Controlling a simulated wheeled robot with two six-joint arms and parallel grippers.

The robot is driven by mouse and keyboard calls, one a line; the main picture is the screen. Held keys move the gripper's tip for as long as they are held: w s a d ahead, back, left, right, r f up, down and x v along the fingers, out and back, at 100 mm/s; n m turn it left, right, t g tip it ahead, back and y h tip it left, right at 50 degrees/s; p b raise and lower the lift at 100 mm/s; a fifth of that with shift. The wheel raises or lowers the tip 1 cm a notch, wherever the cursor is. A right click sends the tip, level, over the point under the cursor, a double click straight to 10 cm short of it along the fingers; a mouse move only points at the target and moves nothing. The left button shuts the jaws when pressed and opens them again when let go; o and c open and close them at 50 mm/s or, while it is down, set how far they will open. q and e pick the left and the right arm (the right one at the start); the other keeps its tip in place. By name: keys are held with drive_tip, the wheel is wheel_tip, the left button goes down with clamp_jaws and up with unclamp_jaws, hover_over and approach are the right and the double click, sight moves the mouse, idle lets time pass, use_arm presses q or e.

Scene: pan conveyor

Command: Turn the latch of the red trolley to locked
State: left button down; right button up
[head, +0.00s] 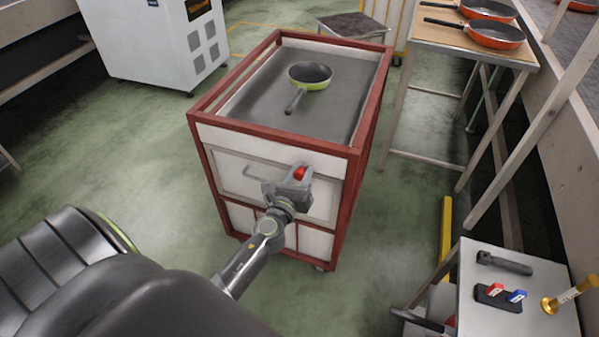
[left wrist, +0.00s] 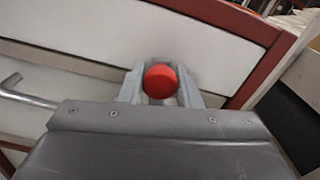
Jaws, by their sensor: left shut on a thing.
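The red trolley (head: 361,150) stands in the middle of the head view, with a red frame and white panels. Its front panel (left wrist: 100,30) fills the back of the left wrist view. The latch shows as a red knob (head: 299,173) on the trolley's front; it also shows in the left wrist view (left wrist: 160,81). My left gripper (head: 297,180) is at the front panel, its two fingers on either side of the red knob and shut on it. The latch's base and any lock marking are hidden behind the gripper. My right gripper is not in view.
A green pan (head: 310,76) lies on the trolley's top. A bent metal handle (left wrist: 22,94) is left of the knob. A side table with orange pans (head: 495,34) stands at the back right. A small table (head: 486,328) with tools is at the lower right. Floor left of the trolley is clear.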

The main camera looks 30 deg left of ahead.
use_arm(q)
drive_tip(key=shift+m, duration=1.2)
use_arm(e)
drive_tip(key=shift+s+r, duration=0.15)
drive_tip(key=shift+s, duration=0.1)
use_arm(q)
drive_tip(key=shift+f+p, duration=0.1)
drive_tip(key=shift+p, duration=0.2)
drive_tip(key=c, duration=1.1)
unclamp_jaws()
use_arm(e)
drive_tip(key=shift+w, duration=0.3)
use_arm(q)
drive_tip(key=b+v, duration=0.4)
drive_tip(key=v, duration=1.3)
drive_tip(key=shift+s+b, duration=0.25)
drive_tip(key=shift+b, duration=0.1)
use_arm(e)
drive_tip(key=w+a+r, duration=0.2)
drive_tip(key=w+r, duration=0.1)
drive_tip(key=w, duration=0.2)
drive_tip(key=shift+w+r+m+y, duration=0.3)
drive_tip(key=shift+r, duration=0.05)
